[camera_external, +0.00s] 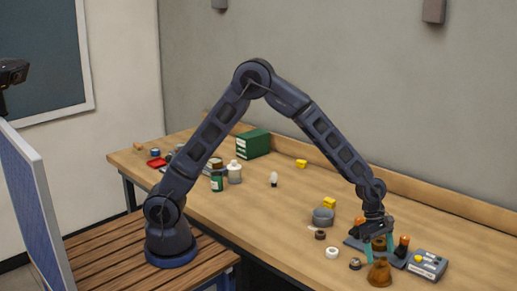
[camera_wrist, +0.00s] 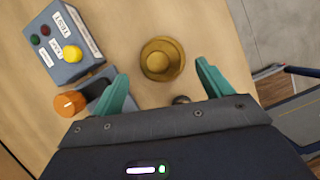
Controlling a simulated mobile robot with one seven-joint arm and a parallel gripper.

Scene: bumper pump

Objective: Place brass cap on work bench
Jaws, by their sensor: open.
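The brass cap (camera_wrist: 162,58) is a round, brimmed, dome-shaped piece in the wrist view, resting on the wooden work bench (camera_wrist: 135,25). In the external view, a brown-gold bell-shaped piece (camera_external: 380,274) stands on the bench near its front edge, and looks like the same cap. My gripper (camera_wrist: 163,78) is open, its teal fingers apart with nothing held between them. The cap appears just beyond the fingertips, centred between them. In the external view my gripper (camera_external: 379,252) points down over the cap's area; the exact height gap is unclear.
A grey control box (camera_external: 427,264) with a yellow button is to the right of the cap. A grey fixture with orange knobs (camera_external: 403,241) is close behind.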

